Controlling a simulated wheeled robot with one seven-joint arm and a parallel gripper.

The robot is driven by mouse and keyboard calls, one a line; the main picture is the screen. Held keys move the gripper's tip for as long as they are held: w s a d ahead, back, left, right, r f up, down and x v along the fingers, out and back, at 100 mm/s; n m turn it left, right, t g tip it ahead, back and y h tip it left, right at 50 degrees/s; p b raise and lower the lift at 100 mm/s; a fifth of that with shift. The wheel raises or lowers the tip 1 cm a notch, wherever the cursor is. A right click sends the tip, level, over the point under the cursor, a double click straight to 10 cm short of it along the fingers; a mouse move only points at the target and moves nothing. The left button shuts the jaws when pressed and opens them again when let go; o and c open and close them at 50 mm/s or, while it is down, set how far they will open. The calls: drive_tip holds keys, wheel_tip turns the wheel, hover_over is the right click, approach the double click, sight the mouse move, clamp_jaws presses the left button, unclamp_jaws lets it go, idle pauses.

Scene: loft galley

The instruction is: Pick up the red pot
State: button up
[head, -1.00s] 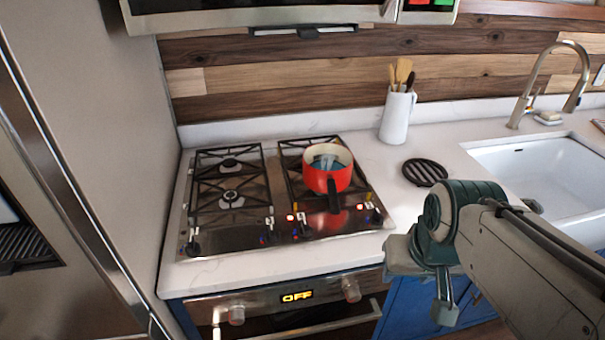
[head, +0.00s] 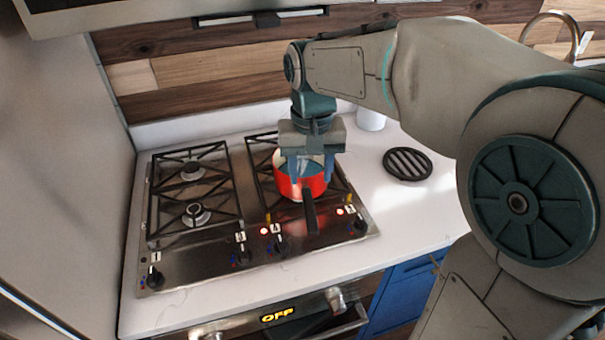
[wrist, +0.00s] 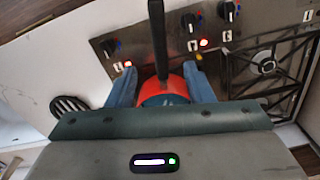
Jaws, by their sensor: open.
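The red pot (head: 290,186) stands on the right-hand burners of the stovetop. Its black handle (head: 309,212) points toward the front edge. Some of its pale inside shows in the head view. My gripper (head: 311,178) points down over the pot, with its two blue fingers apart, one on the pot's left part and one at its right side. In the wrist view the pot's red wall (wrist: 170,88) lies between the open fingers, and the handle (wrist: 158,40) runs up the picture. The gripper's body hides the rest of the pot there. I cannot tell whether the fingers touch it.
The gas stovetop (head: 205,255) has black grates and front knobs, some with red lights. A black round trivet (head: 407,163) lies on the white counter to the right. A white utensil holder (head: 370,119) stands behind my arm. A wooden wall closes off the back.

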sight(310, 209)
wheel_tip(310, 209, down, 8)
drive_tip(key=shift+a, duration=0.15)
drive_tip(key=shift+d+f+p, duration=0.2)
drive_tip(key=shift+f+p, duration=0.1)
drive_tip(key=shift+f, duration=2.5)
drive_tip(key=shift+c, duration=0.4)
clamp_jaws()
